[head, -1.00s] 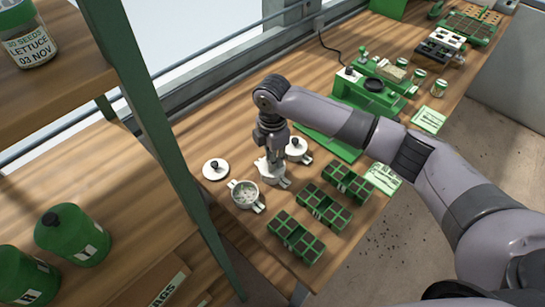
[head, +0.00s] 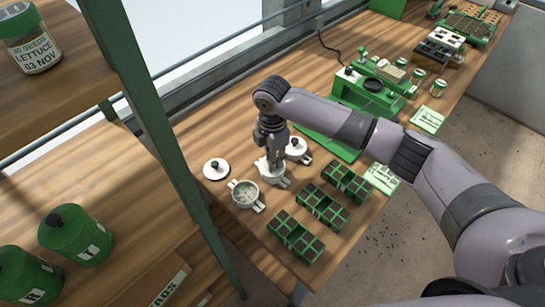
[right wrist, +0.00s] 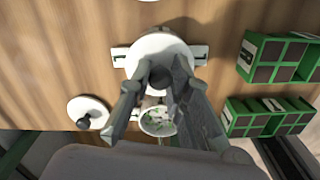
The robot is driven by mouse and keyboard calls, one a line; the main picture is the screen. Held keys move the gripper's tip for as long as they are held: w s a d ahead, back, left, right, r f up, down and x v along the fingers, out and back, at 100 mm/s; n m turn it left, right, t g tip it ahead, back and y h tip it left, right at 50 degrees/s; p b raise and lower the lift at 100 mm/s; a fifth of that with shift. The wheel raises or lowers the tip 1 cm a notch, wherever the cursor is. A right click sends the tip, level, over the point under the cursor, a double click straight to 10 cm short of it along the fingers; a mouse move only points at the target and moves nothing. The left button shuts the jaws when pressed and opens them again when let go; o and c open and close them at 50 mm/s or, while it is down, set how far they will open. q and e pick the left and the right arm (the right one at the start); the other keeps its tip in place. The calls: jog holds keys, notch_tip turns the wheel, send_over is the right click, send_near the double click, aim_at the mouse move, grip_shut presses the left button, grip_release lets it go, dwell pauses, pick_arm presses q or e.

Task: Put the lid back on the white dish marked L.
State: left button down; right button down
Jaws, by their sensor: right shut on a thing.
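My right gripper (right wrist: 160,84) is shut on the black knob (right wrist: 161,76) of a white lid (right wrist: 160,48). This lid is at a white two-handled dish (head: 279,180); I cannot tell whether it rests fully on it. An open white dish (head: 245,194) stands to the left, with pale and green bits inside; it also shows in the right wrist view (right wrist: 157,122). A loose white lid (head: 217,169) with a dark knob lies behind the open dish. A third white dish (head: 297,150) stands behind the gripper with its lid on. No letter on the dishes is readable. My left gripper is out of view.
Several green cell trays (head: 296,237) stand right of the dishes, close to the table's front edge. A green seeder machine (head: 362,98) is farther back. A shelf post (head: 165,130) rises at the left, with green canisters (head: 76,235) on the shelf.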

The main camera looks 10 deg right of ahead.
jog(key=shift+p, duration=0.35)
jog(key=shift+f+p, duration=0.15)
jog(key=shift+p, duration=0.2)
dwell(1.1)
jog(key=shift+p, duration=0.4)
dwell(0.6)
jog(key=c, duration=1.4)
grip_release()
jog(key=shift+o, duration=0.4)
jog(key=o, duration=0.4)
